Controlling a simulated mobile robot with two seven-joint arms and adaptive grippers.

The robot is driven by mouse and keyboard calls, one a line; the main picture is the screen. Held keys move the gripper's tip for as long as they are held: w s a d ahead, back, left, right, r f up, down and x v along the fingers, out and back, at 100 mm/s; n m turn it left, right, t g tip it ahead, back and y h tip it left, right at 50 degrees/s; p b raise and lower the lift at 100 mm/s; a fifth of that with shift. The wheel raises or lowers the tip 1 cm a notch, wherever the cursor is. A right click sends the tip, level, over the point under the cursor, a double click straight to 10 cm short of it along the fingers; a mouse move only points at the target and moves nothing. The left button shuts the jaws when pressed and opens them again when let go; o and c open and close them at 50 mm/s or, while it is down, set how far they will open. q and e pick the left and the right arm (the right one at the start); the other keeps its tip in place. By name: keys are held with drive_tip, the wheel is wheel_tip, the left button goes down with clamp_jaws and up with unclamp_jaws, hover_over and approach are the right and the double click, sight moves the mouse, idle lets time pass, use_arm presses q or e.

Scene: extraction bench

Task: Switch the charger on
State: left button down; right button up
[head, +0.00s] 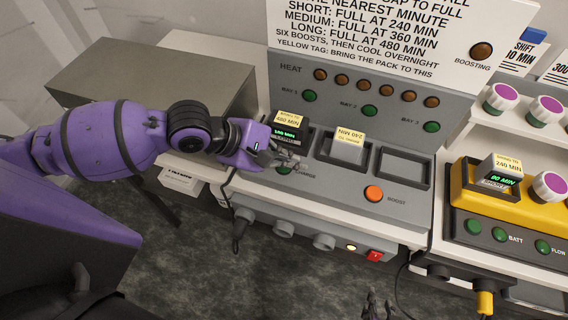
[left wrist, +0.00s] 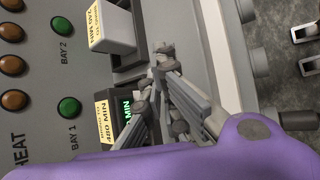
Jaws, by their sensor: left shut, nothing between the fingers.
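The grey charger (head: 330,205) stands on the bench, with a HEAT lamp panel above its bays. My left gripper (head: 290,162) is shut and empty, over the front of the leftmost bay. It partly hides a green button (head: 284,169) beside the CHARGE label; whether they touch is unclear. In the left wrist view its fingers (left wrist: 158,88) are together beside the bay. A dark pack (head: 288,133) tagged 480 MIN sits in that bay, its display lit green. A red rocker switch (head: 375,256) is on the lower front. My right gripper (head: 378,306) shows only partly at the bottom edge.
A light pack (head: 348,146) tagged 240 MIN sits in the middle bay; the right bay (head: 402,168) is empty. An orange BOOST button (head: 374,193) is at front right. A yellow unit (head: 490,205) with another pack stands right. A grey box (head: 150,85) is left.

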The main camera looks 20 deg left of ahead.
drive_tip(key=shift+w, duration=0.1)
drive_tip(key=shift+w+r, duration=0.2)
drive_tip(key=shift+w, duration=0.15)
use_arm(q)
drive_tip(key=shift+f, duration=0.45)
use_arm(e)
drive_tip(key=shift+w+a+r, duration=0.2)
drive_tip(key=shift+w+r, duration=0.2)
drive_tip(key=shift+s, duration=0.15)
use_arm(q)
drive_tip(key=shift+f, duration=0.1)
use_arm(e)
drive_tip(key=shift+s+d+f, duration=0.1)
drive_tip(key=shift+s+f, duration=0.05)
drive_tip(key=shift+s, duration=0.15)
